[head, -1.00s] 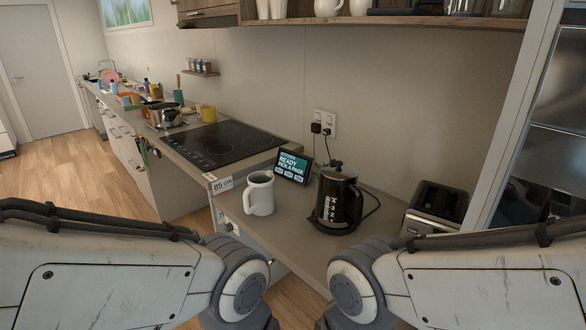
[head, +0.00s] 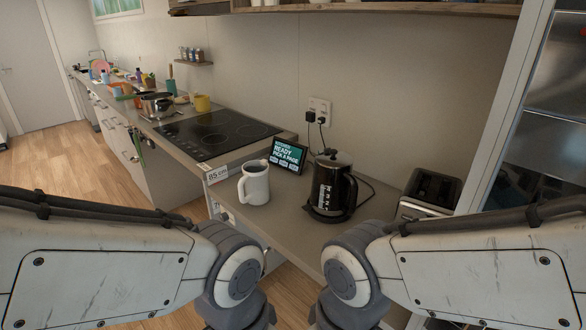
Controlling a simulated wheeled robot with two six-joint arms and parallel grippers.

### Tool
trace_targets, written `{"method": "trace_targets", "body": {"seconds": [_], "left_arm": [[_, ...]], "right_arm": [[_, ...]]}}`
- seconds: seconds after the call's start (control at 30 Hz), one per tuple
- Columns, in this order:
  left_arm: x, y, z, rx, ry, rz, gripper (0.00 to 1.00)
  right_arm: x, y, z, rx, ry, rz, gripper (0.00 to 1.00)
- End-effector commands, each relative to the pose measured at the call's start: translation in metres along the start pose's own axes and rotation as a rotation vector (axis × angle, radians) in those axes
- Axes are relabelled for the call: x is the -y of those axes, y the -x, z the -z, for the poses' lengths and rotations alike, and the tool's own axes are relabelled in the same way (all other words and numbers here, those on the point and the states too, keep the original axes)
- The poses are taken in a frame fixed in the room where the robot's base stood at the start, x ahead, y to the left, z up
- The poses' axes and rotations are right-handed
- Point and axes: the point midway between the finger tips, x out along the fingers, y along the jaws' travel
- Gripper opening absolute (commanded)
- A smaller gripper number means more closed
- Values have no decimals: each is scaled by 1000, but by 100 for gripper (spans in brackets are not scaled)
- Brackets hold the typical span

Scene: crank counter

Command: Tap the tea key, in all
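A small dark screen (head: 287,156) stands on the lower counter, behind and to the right of a white mug (head: 254,183). It shows the words "READY" and "PICK A PAGE" above a row of small keys. The key labels are too small to read, so I cannot tell which is tea. My two arms come in from the left and right at the bottom of the view. Both grippers are out of the picture, below its lower edge.
A black kettle (head: 330,187) stands right of the screen, with a toaster (head: 430,194) farther right. A black hob (head: 217,134) lies on the higher counter to the left, with a pot (head: 157,105) beyond it. The lower counter's front (head: 290,230) is clear.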

Motion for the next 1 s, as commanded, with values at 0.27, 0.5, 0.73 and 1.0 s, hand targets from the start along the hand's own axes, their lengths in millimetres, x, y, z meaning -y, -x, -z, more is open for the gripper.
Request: {"method": "trace_targets", "body": {"seconds": [0.27, 0.5, 0.73, 1.0], "left_arm": [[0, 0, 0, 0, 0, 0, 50], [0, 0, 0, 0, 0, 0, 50], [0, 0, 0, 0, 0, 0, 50], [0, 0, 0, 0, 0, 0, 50]], "right_arm": [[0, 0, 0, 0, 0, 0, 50], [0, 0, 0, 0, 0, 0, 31], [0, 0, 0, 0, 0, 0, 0], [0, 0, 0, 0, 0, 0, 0]]}}
